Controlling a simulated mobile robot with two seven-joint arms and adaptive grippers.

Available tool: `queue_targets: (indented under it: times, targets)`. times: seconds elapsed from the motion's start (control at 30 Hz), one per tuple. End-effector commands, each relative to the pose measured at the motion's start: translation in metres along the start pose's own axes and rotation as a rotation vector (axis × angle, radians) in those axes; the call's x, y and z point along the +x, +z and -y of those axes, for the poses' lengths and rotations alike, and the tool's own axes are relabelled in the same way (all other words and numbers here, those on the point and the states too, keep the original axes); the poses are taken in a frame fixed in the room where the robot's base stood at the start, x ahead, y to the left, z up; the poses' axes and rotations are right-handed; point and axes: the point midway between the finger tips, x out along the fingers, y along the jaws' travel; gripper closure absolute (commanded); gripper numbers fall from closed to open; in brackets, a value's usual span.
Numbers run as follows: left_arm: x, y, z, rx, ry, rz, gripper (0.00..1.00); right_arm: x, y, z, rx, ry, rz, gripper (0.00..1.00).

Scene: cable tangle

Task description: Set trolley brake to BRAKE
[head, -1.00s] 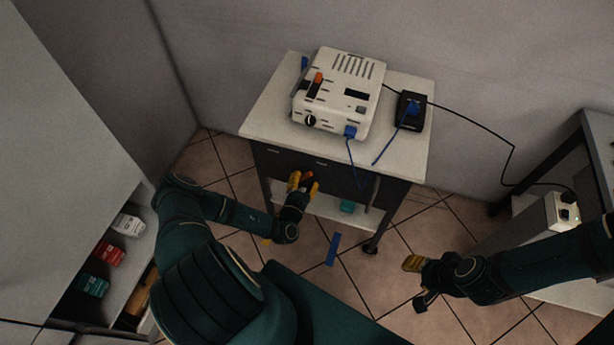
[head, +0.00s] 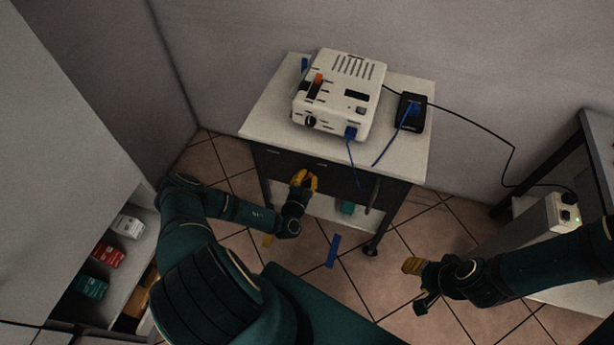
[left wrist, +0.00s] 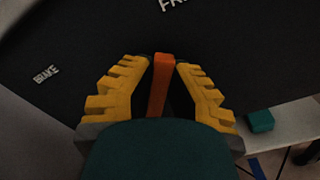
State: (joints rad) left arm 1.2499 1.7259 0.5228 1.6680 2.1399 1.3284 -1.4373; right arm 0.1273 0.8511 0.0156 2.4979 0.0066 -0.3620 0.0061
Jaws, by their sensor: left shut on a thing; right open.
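The trolley (head: 262,118) has a white top and a dark front panel. My left gripper (head: 304,178) is at that panel, below the top. In the left wrist view, the left gripper's yellow fingers (left wrist: 163,65) are shut on the orange brake lever (left wrist: 160,88), which lies between them. The lever is hidden in the head view. The "BRAKE" label (left wrist: 46,75) is left of the lever. A partly cut-off label starting "FR" (left wrist: 174,4) is above it. My right gripper (head: 416,287) is open and empty over the floor, right of the trolley.
A white device (head: 345,75) and a black box (head: 411,112) with blue cables sit on the trolley top. A black cable runs to a socket box (head: 564,212) at right. A teal box (head: 346,207) is on the lower shelf. Open shelving (head: 125,260) stands left.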

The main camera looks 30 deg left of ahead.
Motion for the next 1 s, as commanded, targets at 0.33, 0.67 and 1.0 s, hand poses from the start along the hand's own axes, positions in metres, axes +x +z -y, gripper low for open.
queue_targets:
  times: [0.33,0.67,1.0]
  targets:
    - [0.001,0.001,-0.007,-0.067,0.002,0.001,1.0,-0.004,-0.002,0.002,0.001,0.0,-0.004,0.54]
    - [0.002,-0.002,-0.027,-0.314,0.004,0.004,1.0,-0.015,-0.007,0.006,0.004,0.002,-0.015,0.54]
    - [0.002,-0.015,-0.048,-0.637,0.004,0.005,1.0,-0.018,-0.009,0.007,0.006,0.002,-0.019,0.54]
